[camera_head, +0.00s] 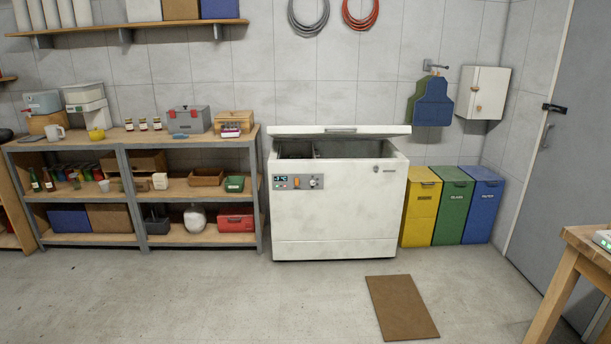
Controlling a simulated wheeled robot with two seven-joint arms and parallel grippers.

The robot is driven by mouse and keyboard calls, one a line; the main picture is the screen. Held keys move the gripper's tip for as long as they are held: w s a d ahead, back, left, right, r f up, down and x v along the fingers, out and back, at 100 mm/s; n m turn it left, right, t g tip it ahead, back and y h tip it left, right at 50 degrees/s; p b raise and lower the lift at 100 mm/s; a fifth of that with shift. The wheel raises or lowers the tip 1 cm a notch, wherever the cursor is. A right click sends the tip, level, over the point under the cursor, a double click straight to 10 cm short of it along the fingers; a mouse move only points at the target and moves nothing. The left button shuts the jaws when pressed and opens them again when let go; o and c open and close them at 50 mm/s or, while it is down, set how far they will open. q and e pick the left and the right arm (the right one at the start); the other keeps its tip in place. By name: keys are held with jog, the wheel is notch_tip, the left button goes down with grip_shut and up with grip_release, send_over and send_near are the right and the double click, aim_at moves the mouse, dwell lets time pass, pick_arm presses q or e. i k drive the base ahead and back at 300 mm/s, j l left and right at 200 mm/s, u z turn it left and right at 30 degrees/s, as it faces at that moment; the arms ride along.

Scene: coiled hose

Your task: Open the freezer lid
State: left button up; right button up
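A white chest freezer (338,215) stands against the back wall, in the middle of the view. Its lid (375,131) is partly raised, with a dark gap between it and the body. A grey handle (340,129) sits on the lid's front edge. Through the gap part of the interior and what looks like a divider show; the rest is hidden. A control panel with a small display (298,182) is on the front left. Neither of my grippers is in view.
Metal shelves (190,190) with boxes and jars stand left of the freezer. Yellow (421,210), green (453,210) and blue (482,210) bins stand to its right. A brown mat (401,307) lies on the otherwise open floor. A wooden table (577,262) is at the right edge.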

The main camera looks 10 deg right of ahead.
aim_at(285, 132)
jog(key=i+l+z, duration=0.3)
jog(key=i, duration=0.7)
jog(key=i+z, duration=0.3)
jog(key=i, duration=0.7)
